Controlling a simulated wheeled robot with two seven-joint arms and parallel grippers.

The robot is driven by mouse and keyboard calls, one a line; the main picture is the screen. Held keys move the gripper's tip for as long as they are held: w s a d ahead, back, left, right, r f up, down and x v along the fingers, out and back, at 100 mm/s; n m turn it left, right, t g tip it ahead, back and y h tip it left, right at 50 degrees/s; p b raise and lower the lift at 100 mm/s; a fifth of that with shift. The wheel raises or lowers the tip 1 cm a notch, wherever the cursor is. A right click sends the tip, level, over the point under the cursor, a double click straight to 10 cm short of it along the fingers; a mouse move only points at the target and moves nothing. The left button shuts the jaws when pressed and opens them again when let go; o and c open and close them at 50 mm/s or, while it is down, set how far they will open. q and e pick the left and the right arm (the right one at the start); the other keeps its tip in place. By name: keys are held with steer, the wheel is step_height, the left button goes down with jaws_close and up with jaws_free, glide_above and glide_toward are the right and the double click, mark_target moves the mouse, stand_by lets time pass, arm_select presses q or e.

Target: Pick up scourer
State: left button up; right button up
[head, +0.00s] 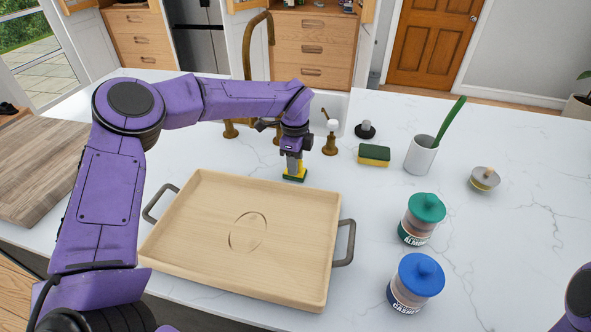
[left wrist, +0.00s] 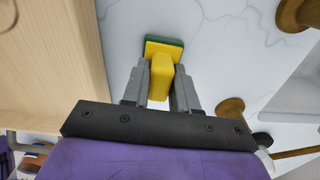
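A scourer with a yellow upright grip and a yellow-and-green base (head: 296,178) is just behind the tray's back edge. It also shows in the left wrist view, with the yellow grip (left wrist: 161,76) between the fingers and the base beyond the tips. My left gripper (head: 292,164) points down over it, its fingers against both sides of the grip; it appears shut on it. I cannot tell whether the base touches the counter. A second, block-shaped green-and-yellow sponge (head: 374,155) lies to the right. My right gripper is not in view.
A wooden tray (head: 190,230) with dark handles lies in front. The brass tap (head: 248,50) and fittings stand behind the gripper. A white cup (head: 421,155), green-lidded jar (head: 423,220) and blue-lidded jar (head: 415,284) stand right. The far right counter is mostly clear.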

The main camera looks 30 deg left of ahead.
arm_select(q)
jaws_close()
steer(key=shift+r, duration=0.25)
step_height(320, 180, up, 2)
steer(key=shift+w+r+b, duration=0.1)
steer(key=shift+b, duration=0.35)
steer(key=s+d+r+b, duration=0.6)
steer(key=s+r, duration=0.4)
steer(key=s, duration=0.2)
steer(key=shift+s+r, duration=0.2)
steer(key=shift+s, duration=0.2)
steer(key=shift+c, duration=0.7)
jaws_free()
steer(key=shift+d, duration=0.1)
